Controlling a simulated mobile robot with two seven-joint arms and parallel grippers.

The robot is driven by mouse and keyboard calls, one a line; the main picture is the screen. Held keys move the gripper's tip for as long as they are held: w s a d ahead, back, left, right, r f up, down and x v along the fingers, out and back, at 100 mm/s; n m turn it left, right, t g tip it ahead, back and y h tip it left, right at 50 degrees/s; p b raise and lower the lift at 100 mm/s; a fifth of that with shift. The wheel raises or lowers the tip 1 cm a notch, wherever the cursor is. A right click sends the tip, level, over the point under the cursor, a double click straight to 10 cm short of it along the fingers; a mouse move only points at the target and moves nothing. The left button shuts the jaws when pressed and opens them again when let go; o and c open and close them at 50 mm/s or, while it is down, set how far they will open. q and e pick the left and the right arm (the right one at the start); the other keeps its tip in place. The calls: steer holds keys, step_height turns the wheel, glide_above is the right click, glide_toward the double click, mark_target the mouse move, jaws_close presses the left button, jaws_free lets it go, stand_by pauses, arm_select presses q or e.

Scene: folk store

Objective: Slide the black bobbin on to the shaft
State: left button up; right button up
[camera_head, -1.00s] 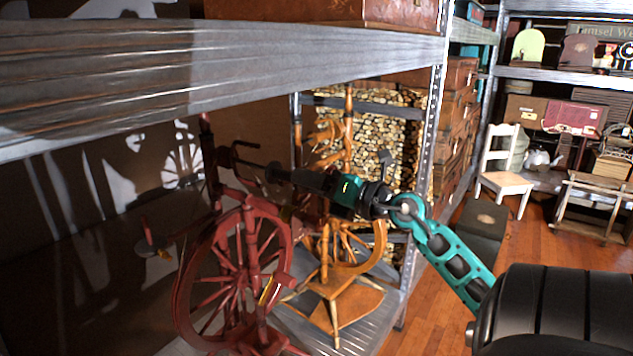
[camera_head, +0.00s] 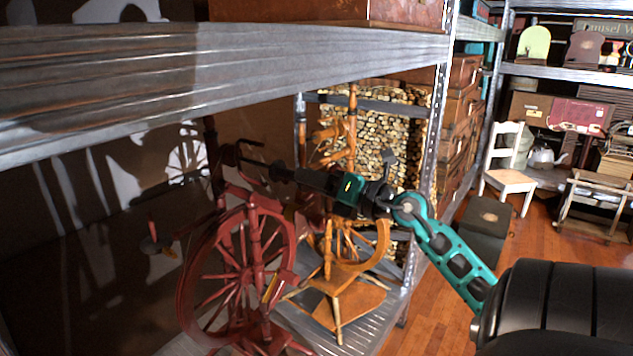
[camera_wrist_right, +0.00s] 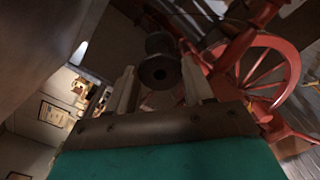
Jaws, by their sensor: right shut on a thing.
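My right gripper (camera_head: 298,176) reaches in from the right under the shelf and is shut on the black bobbin (camera_head: 281,172). In the right wrist view the bobbin (camera_wrist_right: 160,62) is at the fingertips, its round end with a dark hole facing the camera. The thin dark shaft (camera_head: 252,163) sticks out from the upper part of the red spinning wheel (camera_head: 246,262) towards the bobbin. The bobbin looks roughly in line with the shaft; I cannot tell whether the shaft's tip is inside it. My left gripper is out of view.
A grey metal shelf (camera_head: 200,85) runs just above the gripper, with an upright post (camera_head: 432,150) to its right. An orange-brown wooden spinning wheel (camera_head: 345,295) stands close below the gripper. Open wooden floor lies at the right, with a white chair (camera_head: 511,180).

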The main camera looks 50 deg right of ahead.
mark_target(276, 167)
steer(key=shift+w+a+r+p, duration=0.15)
steer(key=shift+w+p, duration=0.4)
steer(key=shift+w, duration=0.75)
steer(key=shift+w+a+f+p, duration=0.1)
steer(key=shift+w+p, duration=0.45)
steer(key=shift+w, duration=0.7)
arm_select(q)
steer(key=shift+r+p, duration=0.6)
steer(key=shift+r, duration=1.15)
arm_select(e)
steer(key=shift+w+a, duration=0.2)
steer(key=shift+w, duration=2.35)
steer(key=o, duration=0.8)
arm_select(q)
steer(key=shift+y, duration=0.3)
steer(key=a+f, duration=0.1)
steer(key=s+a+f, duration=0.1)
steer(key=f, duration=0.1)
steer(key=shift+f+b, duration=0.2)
steer(key=shift+b, duration=0.15)
arm_select(e)
steer(key=s, duration=0.8)
steer(key=s+d, duration=0.1)
steer(key=s, duration=0.4)
